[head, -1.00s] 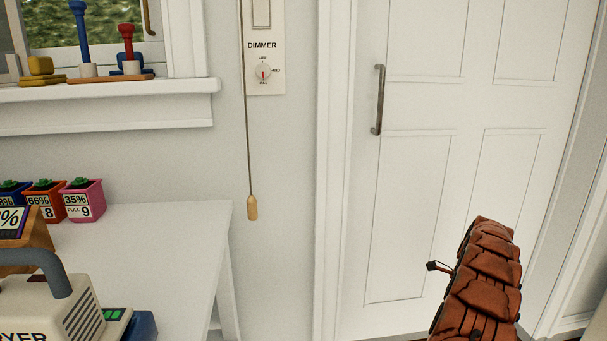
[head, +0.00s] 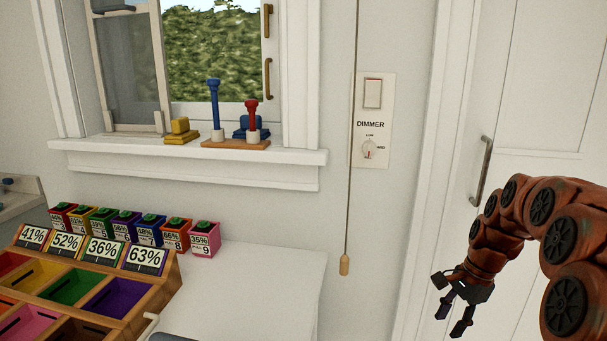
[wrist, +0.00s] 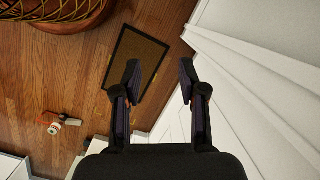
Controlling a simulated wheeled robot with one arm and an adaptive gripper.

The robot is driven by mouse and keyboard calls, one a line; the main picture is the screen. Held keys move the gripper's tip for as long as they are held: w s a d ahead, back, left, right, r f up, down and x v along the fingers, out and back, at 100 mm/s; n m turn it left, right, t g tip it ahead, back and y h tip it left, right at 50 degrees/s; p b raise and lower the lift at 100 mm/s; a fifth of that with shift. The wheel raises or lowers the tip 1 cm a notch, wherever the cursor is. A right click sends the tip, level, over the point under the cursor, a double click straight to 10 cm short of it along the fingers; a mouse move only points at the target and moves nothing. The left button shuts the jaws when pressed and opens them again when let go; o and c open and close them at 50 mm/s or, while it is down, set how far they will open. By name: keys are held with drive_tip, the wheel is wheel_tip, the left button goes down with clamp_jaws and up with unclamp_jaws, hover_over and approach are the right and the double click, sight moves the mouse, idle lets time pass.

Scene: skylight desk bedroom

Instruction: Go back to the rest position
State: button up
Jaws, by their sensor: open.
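My gripper (head: 455,315) hangs in the air at the lower right of the head view, at the end of my orange-brown arm. It is open and empty, with its fingers pointing down, in front of the wall and door frame. In the wrist view the two dark fingers (wrist: 160,85) are spread apart with nothing between them. Below them are the floor (wrist: 80,78), a brown mat (wrist: 137,65) with a dark border, and a white panelled surface.
A white desk (head: 270,290) holds a wooden sorting tray (head: 160,292) and several small coloured pots. A pull cord (head: 344,264) hangs beside the dimmer panel (head: 373,125). A white door (head: 550,80) stands at the right, an open window (head: 215,50) at the upper left. A wicker item (wrist: 60,12) is on the floor.

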drive_tip(key=s+a+r+n+g+h+p, duration=0.1)
drive_tip(key=s+a+r+n+p, duration=0.5)
drive_tip(key=s+r, duration=0.4)
drive_tip(key=s+a+r+n+h+p, duration=0.1)
drive_tip(key=s+a+r+n+p, duration=0.4)
drive_tip(key=s+a+r+p, duration=0.5)
drive_tip(key=s+d+r+n+p, duration=0.1)
drive_tip(key=s+r+n+p, duration=0.1)
drive_tip(key=s, duration=0.9)
drive_tip(key=shift+s+r+n+g+h+p, duration=0.15)
drive_tip(key=shift+r+n+g+h+p, duration=0.2)
drive_tip(key=shift+n+p, duration=0.6)
drive_tip(key=shift+d, duration=0.15)
